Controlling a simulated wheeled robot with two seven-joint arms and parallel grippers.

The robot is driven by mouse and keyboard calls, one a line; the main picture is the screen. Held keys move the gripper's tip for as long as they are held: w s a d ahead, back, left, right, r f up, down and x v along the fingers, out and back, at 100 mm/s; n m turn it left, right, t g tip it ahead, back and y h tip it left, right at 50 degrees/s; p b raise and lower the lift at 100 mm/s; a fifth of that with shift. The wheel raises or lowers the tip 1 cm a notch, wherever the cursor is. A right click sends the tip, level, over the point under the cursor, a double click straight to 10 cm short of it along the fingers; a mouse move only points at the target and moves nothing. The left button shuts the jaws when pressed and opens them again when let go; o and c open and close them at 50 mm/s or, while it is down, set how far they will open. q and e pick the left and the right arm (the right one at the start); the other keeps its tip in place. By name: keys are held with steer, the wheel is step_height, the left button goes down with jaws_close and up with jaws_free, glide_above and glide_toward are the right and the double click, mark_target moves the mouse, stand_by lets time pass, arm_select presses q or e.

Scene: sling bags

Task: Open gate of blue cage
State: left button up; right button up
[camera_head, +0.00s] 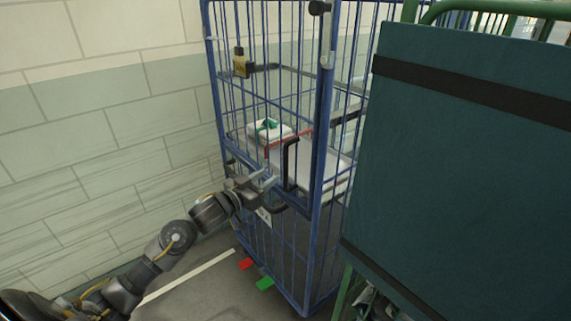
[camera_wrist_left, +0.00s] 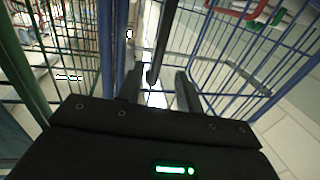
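The blue cage (camera_head: 319,160) stands upright in the middle of the head view, and its barred front faces me. Its gate looks closed. A black handle (camera_head: 291,163) sits on the front bars, near the right post. My left gripper (camera_head: 268,183) is at the front of the cage, by the lower end of this handle. In the left wrist view the two fingers of my left gripper (camera_wrist_left: 163,88) are apart, with a dark upright bar, likely the handle (camera_wrist_left: 155,45), between or just beyond them. I cannot tell whether they touch it. My right gripper is not in view.
A green cart with a dark teal panel (camera_head: 465,150) stands close on the right. A tiled wall (camera_head: 100,130) is on the left. Inside the cage, a white package (camera_head: 268,131) lies on a shelf. Red (camera_head: 246,264) and green (camera_head: 265,283) pieces lie at the cage's foot.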

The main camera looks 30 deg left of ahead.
mark_target(285, 164)
arm_select(q)
steer(key=p+x, duration=0.2)
steer(key=x, duration=0.7)
steer(key=shift+w+d, duration=0.1)
steer(key=shift+w, duration=0.05)
jaws_close()
